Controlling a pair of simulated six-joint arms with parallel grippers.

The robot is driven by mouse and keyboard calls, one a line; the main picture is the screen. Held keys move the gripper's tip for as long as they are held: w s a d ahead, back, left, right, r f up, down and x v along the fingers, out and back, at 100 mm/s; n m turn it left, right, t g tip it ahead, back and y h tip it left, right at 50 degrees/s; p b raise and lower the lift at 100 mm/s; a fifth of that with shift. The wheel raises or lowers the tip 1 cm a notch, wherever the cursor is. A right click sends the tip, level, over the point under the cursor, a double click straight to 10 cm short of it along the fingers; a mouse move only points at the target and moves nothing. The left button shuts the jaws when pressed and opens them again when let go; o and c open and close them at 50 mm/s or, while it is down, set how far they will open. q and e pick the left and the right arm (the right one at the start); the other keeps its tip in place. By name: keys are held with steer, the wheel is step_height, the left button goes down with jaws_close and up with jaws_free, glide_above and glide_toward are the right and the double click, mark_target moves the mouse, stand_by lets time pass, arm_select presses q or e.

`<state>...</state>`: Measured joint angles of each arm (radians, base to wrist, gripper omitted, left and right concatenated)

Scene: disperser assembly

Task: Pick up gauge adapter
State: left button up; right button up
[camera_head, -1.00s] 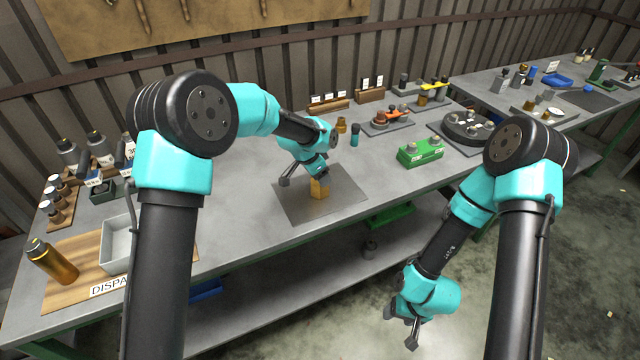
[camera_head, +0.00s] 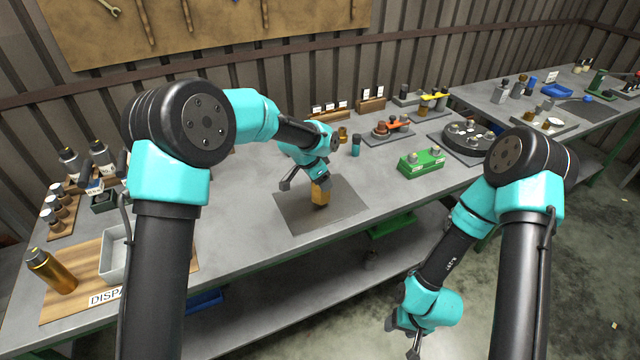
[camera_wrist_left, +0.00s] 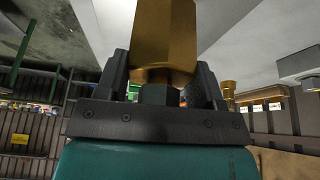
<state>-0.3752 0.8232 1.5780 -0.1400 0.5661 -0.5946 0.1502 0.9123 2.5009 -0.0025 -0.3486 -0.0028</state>
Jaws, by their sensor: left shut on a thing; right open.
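A brass, hex-sided fitting that looks like the gauge adapter (camera_head: 320,195) is at the dark grey mat (camera_head: 345,207) on the bench. My left gripper (camera_head: 312,184) is shut on it from above and behind. In the left wrist view the brass piece (camera_wrist_left: 165,35) fills the space between the two dark fingers, with a narrower dark part at its base. I cannot tell whether its lower end touches the mat. My right gripper (camera_head: 403,338) is open and empty, hanging low in front of the bench.
A green block with knobs (camera_head: 422,161) stands right of the mat. Small brass and teal parts (camera_head: 356,146) stand behind it. A round dark fixture (camera_head: 466,137) stands at right.

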arm_select(q)
steer(key=shift+r, duration=0.7)
steer(key=shift+s+r, duration=0.2)
steer(key=shift+s, duration=0.05)
steer(key=s+r, duration=0.1)
steer(key=s, duration=1.4)
steer(key=shift+s+r, duration=0.15)
steer(key=shift+s, duration=0.1)
